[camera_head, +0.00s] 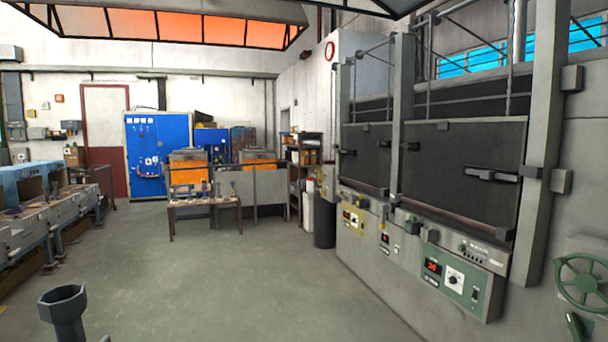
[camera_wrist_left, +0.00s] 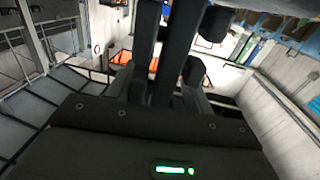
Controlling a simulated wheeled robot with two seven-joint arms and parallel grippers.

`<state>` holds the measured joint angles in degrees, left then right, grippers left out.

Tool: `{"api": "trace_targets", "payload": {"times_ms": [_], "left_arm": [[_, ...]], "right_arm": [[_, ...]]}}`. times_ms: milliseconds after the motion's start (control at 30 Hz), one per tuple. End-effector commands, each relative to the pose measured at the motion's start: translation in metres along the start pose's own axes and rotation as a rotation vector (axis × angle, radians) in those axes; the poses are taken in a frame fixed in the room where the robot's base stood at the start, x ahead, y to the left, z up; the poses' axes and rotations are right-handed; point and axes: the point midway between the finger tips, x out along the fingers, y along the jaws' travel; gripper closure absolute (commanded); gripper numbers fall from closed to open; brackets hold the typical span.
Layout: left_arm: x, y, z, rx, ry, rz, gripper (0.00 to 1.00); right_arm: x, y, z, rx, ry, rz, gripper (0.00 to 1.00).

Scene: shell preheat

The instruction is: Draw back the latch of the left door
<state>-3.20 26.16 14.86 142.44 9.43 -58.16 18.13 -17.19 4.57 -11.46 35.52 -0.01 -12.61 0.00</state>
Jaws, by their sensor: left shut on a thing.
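The left furnace door (camera_head: 364,157) is a dark panel on the right side of the head view, closed in its frame. A small dark block (camera_head: 345,152) sits at its left edge; I cannot tell whether this is its latch. The wider right door (camera_head: 455,160) has a clear bar latch (camera_head: 493,174) near its right edge. My left gripper (camera_wrist_left: 165,50) shows only in the left wrist view, its dark fingers close together on a dark thing that I cannot make out. Neither gripper shows in the head view, and no gripper is at either door there.
Below the doors are control boxes (camera_head: 455,280). A green handwheel (camera_head: 583,282) is at the far right. A dark bin (camera_head: 325,226) stands by the furnace's left end. A low table (camera_head: 205,201) stands further back. The middle floor (camera_head: 240,275) is clear.

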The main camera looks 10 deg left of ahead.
Motion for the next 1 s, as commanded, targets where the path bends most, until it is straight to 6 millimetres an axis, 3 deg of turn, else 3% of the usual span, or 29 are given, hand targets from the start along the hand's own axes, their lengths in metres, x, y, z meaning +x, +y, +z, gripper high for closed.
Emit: {"api": "trace_targets", "payload": {"times_ms": [167,333,500,600,767,1000], "left_arm": [[-0.009,0.043,0.040,-0.011,-0.008,0.081,0.85],[-0.032,0.118,0.082,-0.012,-0.006,0.210,0.85],[-0.059,0.185,0.099,-0.012,-0.001,0.306,0.85],[-0.071,0.210,0.101,-0.010,0.000,0.337,0.85],[-0.079,0.226,0.100,-0.003,0.001,0.356,0.85],[-0.080,0.226,0.100,-0.001,0.002,0.355,0.85]], "right_arm": [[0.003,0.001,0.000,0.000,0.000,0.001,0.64],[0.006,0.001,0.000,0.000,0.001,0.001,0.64],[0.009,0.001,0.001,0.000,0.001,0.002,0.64],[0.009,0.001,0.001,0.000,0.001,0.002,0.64],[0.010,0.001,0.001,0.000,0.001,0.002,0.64],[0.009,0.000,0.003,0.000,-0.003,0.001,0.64]]}}
